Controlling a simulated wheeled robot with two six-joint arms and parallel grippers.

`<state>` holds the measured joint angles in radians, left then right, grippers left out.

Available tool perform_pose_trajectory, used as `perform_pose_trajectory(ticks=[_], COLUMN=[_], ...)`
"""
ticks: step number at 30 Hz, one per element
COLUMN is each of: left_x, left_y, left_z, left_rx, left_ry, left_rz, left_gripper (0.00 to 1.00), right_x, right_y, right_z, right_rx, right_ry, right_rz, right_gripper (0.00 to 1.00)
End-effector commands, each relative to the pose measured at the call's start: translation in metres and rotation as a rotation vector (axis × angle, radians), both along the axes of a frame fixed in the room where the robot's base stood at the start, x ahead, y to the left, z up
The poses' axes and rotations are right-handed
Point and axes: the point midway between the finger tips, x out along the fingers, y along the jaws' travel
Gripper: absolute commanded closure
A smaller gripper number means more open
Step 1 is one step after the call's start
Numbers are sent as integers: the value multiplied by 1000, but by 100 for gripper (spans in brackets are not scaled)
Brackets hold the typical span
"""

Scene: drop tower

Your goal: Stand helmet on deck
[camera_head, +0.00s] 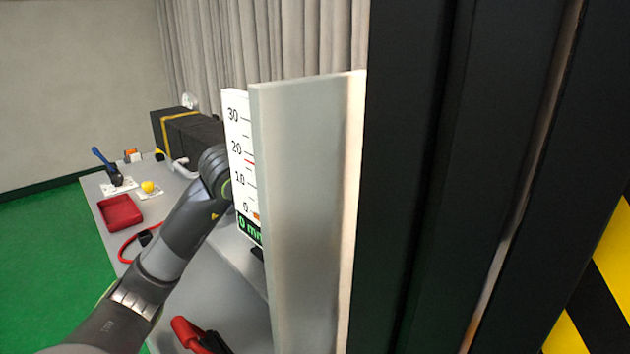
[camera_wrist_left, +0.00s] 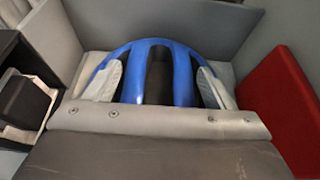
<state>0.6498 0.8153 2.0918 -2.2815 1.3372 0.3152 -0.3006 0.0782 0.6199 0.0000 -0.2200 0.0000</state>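The blue helmet (camera_wrist_left: 160,75) shows in the left wrist view, with light grey pads at its sides and dark gaps between its blue ribs. It is between grey walls (camera_wrist_left: 70,28), and its lower part is hidden by a grey bar with screws. I cannot tell what it rests on or whether anything grips it. I cannot see the helmet in the head view. My left arm comes in from the lower left there, and its end is hidden behind a tall pale panel (camera_head: 303,210). My right gripper is out of view.
A white scale (camera_head: 238,150) with a green readout stands beside the panel. Dark uprights (camera_head: 450,180) fill the right. The table holds a red tray (camera_head: 121,212), a yellow ball (camera_head: 148,187) and a black box (camera_head: 185,135). A red block (camera_wrist_left: 280,105) is right of the helmet.

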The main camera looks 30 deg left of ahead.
Motion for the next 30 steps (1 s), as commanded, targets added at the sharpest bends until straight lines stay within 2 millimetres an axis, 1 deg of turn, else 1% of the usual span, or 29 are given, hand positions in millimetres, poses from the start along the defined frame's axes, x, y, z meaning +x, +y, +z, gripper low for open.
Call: perform_pose_trajectory(ticks=[1, 4, 5, 13, 17, 30], left_x=[0, 0, 0, -1, -5, -44], left_y=[0, 0, 0, 1, 3, 17], left_z=[0, 0, 0, -1, 1, 17], left_rx=[1, 0, 0, 0, 3, 5], left_ry=[-1, 0, 0, 3, 0, -3], left_rz=[0, 0, 0, 1, 1, 2], left_gripper=[16, 3, 2, 2, 2, 2], right_x=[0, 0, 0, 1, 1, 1], right_y=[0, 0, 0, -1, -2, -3], right_z=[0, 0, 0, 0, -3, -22], right_rx=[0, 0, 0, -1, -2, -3], right_ry=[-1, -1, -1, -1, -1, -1], right_rz=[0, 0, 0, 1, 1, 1], right_gripper=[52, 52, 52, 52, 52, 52])
